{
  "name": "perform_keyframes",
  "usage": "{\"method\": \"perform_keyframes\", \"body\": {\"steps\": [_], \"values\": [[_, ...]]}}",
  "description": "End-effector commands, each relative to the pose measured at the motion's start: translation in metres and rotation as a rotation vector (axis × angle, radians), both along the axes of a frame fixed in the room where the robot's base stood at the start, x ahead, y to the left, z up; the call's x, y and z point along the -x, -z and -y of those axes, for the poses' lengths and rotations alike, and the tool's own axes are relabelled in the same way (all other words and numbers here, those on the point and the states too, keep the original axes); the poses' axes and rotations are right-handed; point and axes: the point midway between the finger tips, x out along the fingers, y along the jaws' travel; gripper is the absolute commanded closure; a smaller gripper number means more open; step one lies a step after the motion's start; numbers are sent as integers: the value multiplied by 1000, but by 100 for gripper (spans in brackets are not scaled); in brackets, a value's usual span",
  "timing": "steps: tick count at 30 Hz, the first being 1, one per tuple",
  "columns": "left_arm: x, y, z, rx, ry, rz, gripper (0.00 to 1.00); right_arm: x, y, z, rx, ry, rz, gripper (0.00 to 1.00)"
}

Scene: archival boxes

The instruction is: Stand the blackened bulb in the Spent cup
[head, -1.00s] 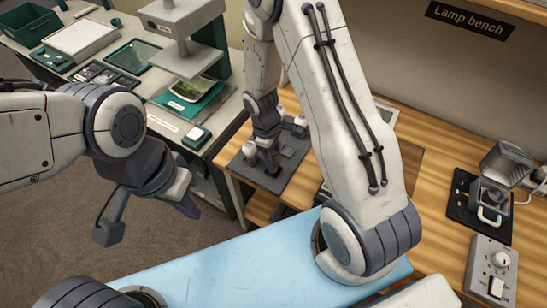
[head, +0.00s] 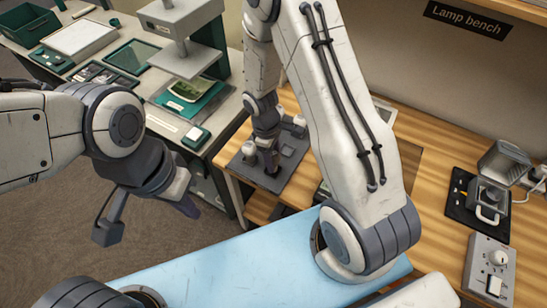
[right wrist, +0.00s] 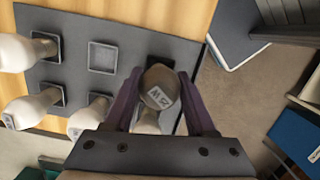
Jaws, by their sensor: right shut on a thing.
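My right gripper (head: 268,168) is over the dark grey tray (head: 246,172) on the wooden bench. In the right wrist view my right gripper (right wrist: 160,75) is shut on a bulb with a darkened, grey-brown end (right wrist: 158,86) and a small printed label. A dark square cup (right wrist: 160,62) lies just beyond the bulb; I cannot tell whether the bulb is inside it. No "Spent" label is readable. My left gripper (head: 182,200) hangs empty over the floor, pointing down; its jaw opening is unclear.
Pale bulbs (right wrist: 42,104) stand in several square cups of the tray at left, and one cup (right wrist: 103,57) is empty. A lamp tester (head: 490,200) and a control box (head: 490,270) sit on the bench at right. A grey table (head: 222,125) with equipment stands at left.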

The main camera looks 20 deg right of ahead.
Motion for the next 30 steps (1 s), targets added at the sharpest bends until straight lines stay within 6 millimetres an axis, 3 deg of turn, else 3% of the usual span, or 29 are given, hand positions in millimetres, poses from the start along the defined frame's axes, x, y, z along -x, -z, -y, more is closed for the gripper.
{"method": "perform_keyframes", "body": {"steps": [23,24,25,30], "values": [[0,11,0,0,0,0,100,0,13,0,0,0,0,99],[0,10,0,0,0,0,100,0,13,0,0,0,0,37],[0,10,0,0,0,0,100,0,13,0,0,0,0,32],[0,10,0,0,0,0,100,0,13,0,0,0,0,32]]}}
